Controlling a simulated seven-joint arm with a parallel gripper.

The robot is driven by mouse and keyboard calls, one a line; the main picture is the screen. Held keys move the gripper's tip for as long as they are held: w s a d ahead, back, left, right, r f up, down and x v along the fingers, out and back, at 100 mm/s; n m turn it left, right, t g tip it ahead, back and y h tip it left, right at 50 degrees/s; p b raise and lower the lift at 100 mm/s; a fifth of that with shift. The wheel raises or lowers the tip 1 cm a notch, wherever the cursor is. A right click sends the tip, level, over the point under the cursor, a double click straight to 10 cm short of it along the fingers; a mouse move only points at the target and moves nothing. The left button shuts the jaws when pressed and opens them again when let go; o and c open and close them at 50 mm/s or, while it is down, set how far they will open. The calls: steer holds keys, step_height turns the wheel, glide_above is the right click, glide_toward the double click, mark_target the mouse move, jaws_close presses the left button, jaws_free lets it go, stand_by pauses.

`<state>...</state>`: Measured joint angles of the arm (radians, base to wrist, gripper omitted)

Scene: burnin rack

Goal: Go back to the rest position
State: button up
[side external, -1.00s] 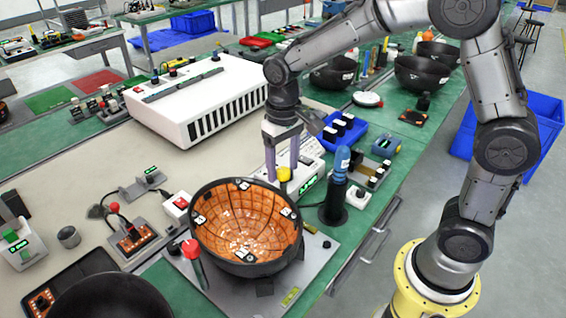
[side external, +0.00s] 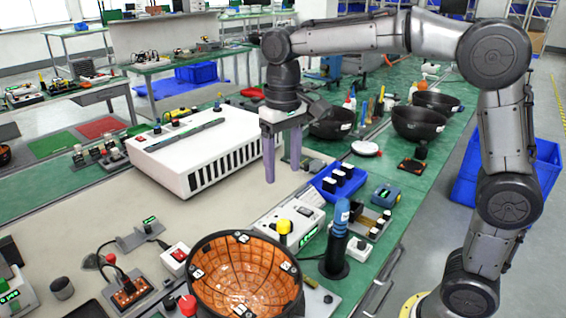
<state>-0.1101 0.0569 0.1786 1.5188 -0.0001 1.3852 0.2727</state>
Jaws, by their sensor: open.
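My gripper (side external: 282,172) hangs above the bench with its two purple-grey fingers pointing down and apart. Nothing shows between them. It is above and behind the white device with the yellow knob (side external: 284,227), clear of it in the picture. A black bowl with an orange tiled inside (side external: 240,275) sits at the front of the bench, below and to the left of my gripper. Its bottom edge is cut off by the frame.
A long white vented box (side external: 195,150) stands left of my gripper. A blue tray with black-and-white blocks (side external: 338,180) and a blue-topped upright tool (side external: 337,238) are to the right. Black bowls (side external: 418,125) stand further back. The beige mat (side external: 225,212) has free room.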

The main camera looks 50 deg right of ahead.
steer(key=shift+r, duration=0.1)
steer(key=s+d+r+t, duration=0.3)
steer(key=s+r, duration=0.2)
steer(key=s, duration=0.6)
steer(key=s+d+f+n+t, duration=0.1)
steer(key=s+f+t, duration=0.1)
steer(key=s+f, duration=0.7)
steer(key=shift+s+f+n+t, duration=0.2)
steer(key=shift+s+n+t, duration=0.1)
steer(key=shift+s+n, duration=0.1)
